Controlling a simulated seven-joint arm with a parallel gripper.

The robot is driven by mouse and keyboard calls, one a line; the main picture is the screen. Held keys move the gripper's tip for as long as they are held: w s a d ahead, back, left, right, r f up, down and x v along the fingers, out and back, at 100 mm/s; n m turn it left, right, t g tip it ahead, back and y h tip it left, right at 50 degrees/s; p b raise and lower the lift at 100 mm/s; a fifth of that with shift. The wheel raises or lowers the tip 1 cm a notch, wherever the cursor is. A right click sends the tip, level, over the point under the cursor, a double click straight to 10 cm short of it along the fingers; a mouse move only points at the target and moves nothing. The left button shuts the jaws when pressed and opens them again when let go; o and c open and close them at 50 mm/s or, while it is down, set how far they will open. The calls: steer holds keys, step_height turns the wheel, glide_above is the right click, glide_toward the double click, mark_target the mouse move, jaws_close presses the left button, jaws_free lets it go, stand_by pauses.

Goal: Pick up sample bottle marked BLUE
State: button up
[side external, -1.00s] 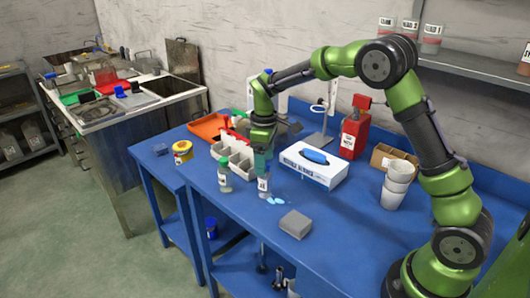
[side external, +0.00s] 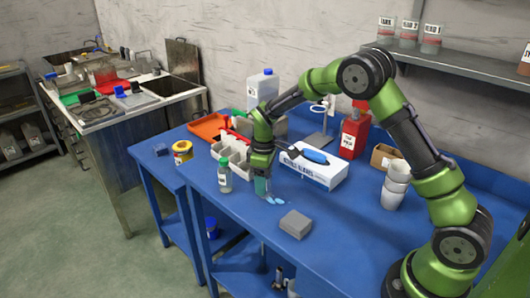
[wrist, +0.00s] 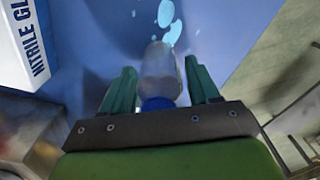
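A clear sample bottle with a blue cap (wrist: 160,78) stands between the two green fingers of my gripper (side external: 262,186) in the wrist view. The fingers are open around it, one on each side, with a narrow gap visible on the left. Its label cannot be read, and in the side view my gripper mostly hides this bottle. A second small bottle (side external: 224,176) with a white label and a greenish cap stands upright just left of my gripper. Its marking is too small to read.
A white glove box (side external: 313,170) stands close to the right of my gripper. A divided light tray (side external: 232,150) is behind. Light-blue spots (side external: 277,200) and a grey block (side external: 295,224) lie in front. Stacked cups (side external: 394,185) and a red bottle (side external: 354,134) stand farther right.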

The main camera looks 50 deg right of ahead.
steer(key=c, duration=0.9)
steer(key=shift+r, duration=0.1)
